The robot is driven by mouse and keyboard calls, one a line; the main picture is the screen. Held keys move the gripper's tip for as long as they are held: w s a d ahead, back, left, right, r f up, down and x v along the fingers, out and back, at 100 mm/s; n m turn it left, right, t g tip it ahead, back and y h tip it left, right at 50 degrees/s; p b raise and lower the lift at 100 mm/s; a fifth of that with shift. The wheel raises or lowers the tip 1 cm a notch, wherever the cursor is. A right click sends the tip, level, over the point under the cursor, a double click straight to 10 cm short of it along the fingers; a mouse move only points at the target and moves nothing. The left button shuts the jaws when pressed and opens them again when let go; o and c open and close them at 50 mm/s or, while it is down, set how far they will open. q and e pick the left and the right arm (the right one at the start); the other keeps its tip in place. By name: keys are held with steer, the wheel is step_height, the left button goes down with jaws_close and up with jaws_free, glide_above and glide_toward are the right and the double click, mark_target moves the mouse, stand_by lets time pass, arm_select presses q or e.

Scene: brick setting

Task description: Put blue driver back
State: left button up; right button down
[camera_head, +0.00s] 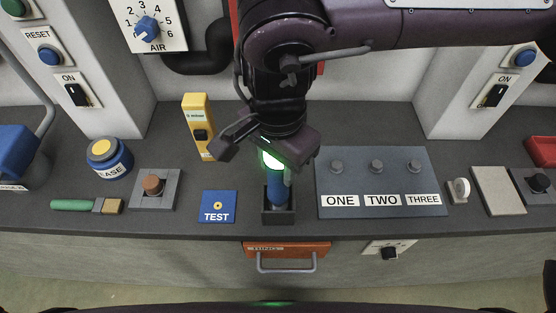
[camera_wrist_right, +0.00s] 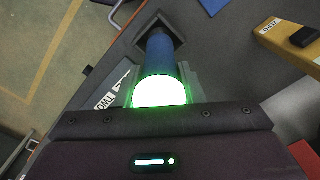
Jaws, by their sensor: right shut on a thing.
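The blue driver (camera_head: 275,189) stands roughly upright at the dark square holder (camera_head: 279,217) near the counter's front edge. In the right wrist view the driver (camera_wrist_right: 160,58) has its far end at the opening of the holder (camera_wrist_right: 178,27); how deep it sits is hidden. My right gripper (camera_head: 273,168) comes down from above and is shut on the driver's upper part. A bright green-white glow covers the driver's top end, just below the gripper body. My left gripper is not in view.
The TEST plate (camera_head: 218,207) lies just left of the holder, and the ONE-TWO-THREE panel (camera_head: 375,180) just right. A yellow box (camera_head: 197,125) stands behind left. A green-handled brush (camera_head: 85,205) lies far left. An orange drawer (camera_head: 287,254) is below the edge.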

steer(key=c, duration=1)
jaws_free()
steer(key=shift+f, duration=0.1)
steer(key=shift+o, duration=0.2)
steer(key=shift+r, duration=0.3)
step_height(320, 180, up, 12)
steer(key=shift+f+p, duration=0.1)
steer(key=shift+p, duration=0.5)
